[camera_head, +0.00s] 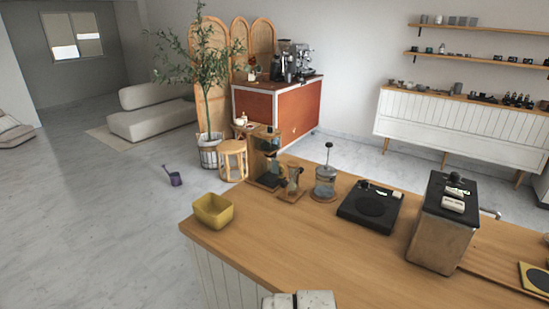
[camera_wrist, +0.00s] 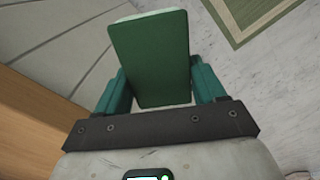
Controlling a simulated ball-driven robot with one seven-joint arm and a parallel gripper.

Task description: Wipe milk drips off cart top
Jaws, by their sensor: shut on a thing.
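My gripper (camera_wrist: 157,92) shows in the wrist view, its teal fingers shut on a green, flat, block-like piece (camera_wrist: 150,52) with a pale edge. It looks like a sponge or folded cloth. Floor lies beneath it. An orange-red cart (camera_head: 266,110) with a wooden top stands at the back, bearing a coffee machine and a grinder (camera_head: 285,62). I cannot make out any milk drips on its top.
A wooden counter (camera_head: 290,250) fills the foreground, with a yellow bin (camera_head: 213,211), glass brewers, a black scale (camera_head: 370,205) and a dark machine (camera_head: 443,225). A stool (camera_head: 232,160) and a potted tree (camera_head: 207,95) stand before the cart. Floor at left is mostly clear.

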